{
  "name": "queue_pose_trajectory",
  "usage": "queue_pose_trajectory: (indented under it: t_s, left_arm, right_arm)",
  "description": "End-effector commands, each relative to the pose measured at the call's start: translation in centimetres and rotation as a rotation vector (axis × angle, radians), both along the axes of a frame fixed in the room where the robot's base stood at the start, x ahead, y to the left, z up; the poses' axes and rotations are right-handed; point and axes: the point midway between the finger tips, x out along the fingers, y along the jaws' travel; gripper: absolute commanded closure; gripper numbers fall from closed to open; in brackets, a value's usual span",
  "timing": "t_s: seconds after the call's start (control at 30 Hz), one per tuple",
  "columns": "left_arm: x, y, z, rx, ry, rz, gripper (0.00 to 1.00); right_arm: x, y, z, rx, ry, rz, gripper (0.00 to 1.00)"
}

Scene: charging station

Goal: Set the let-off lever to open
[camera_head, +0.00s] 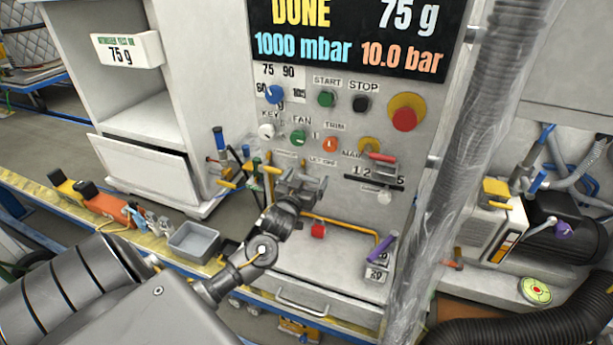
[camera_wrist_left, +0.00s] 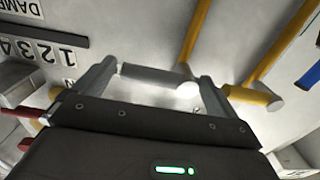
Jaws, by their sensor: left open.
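My left gripper (camera_head: 303,184) is in front of the machine's grey panel, below the row of knobs, and covers part of it. In the left wrist view its two fingers (camera_wrist_left: 155,88) stand apart. A short grey rod (camera_wrist_left: 150,75) lies across the gap between the fingertips, and a yellow handle piece (camera_wrist_left: 252,96) shows beside the right finger. These look like the let-off lever, but no label on it is readable. Whether the fingers touch it I cannot tell. In the head view the lever is mostly hidden behind the gripper. My right gripper is not in view.
A yellow pipe (camera_head: 345,224) runs along the panel.

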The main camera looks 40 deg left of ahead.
Motion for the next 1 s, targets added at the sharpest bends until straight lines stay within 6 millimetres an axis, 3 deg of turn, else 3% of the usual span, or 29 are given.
queue_pose_trajectory:
  t_s: [0.33,0.8,1.0]
  left_arm:
    - [0.44,0.13,-0.01,0.0,0.0,-0.001,0.04]
    - [0.41,0.12,-0.02,0.001,0.0,-0.001,0.64]
    - [0.74,-0.32,-0.06,0.01,0.004,-0.008,0.67]
  right_arm:
    - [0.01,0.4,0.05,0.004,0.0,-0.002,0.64]
    - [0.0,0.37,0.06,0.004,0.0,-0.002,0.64]
    - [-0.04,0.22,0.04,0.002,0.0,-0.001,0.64]
